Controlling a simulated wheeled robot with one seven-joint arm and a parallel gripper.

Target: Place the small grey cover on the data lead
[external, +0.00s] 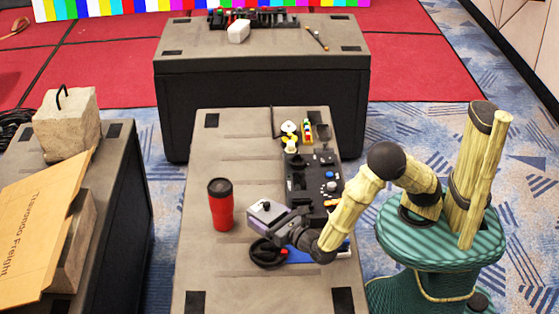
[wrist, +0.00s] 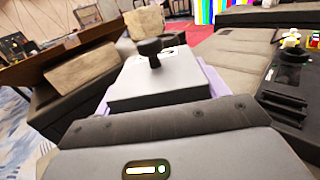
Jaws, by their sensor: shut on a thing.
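The small grey cover (external: 264,213) is a flat grey box shape with a black knob on top and a purplish side. It also shows in the wrist view (wrist: 160,88), upright with the knob up. My gripper (external: 283,222) is shut on it, and the dark gripper front (wrist: 170,125) hides its near edge. A black coiled cable (external: 267,262), which looks like the data lead, lies on the near case top, just below the cover and gripper in the external picture. The cover appears held above the case; the exact gap cannot be told. The coil is not visible in the wrist view.
A red tumbler (external: 221,205) stands left of the cover. A black control panel (external: 313,180) lies behind my gripper, with small colourful toys (external: 290,135) beyond. A blue flat item (external: 300,256) is beside the coil. The case top (external: 225,145) is clear at back left.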

